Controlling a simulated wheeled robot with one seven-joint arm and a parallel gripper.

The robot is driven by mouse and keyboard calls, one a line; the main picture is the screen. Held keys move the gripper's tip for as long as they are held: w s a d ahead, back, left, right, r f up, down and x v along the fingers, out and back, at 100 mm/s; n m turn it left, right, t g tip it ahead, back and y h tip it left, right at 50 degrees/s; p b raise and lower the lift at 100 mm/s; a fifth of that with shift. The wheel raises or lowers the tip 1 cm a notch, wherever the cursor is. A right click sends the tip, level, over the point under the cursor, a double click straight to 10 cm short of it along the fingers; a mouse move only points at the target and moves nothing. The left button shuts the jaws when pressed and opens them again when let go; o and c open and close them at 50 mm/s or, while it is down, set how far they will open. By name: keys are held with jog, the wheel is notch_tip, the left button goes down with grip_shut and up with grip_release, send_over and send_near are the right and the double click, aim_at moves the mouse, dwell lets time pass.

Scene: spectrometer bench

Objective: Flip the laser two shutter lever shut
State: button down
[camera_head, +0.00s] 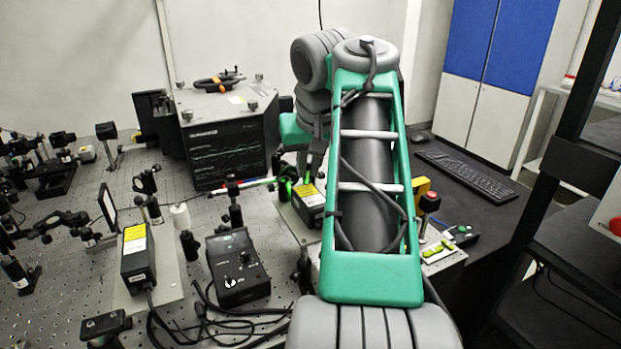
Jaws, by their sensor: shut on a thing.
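A black laser box with a yellow label (310,197) stands on a plate right of the bench's middle, partly behind my arm. A similar labelled laser box (137,256) stands at the left front. The numbers on them cannot be read. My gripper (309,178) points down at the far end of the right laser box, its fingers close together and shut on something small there. This appears to be the shutter lever, but the fingers hide it and its position cannot be told.
A black controller box with knobs (238,267) and loose cables lie at the front. Posts and optics crowd the left bench. A keyboard (466,173) lies at the right, beyond my arm.

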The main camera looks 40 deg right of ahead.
jog(key=c, duration=1.5)
grip_release()
jog(key=shift+a, duration=0.1)
jog(key=shift+c, duration=0.2)
jog(key=shift+r, duration=0.1)
jog(key=p+v, duration=0.6)
jog(key=v, duration=0.1)
jog(key=shift+r, duration=0.2)
jog(key=shift+s, duration=0.1)
jog(key=shift+s, duration=0.1)
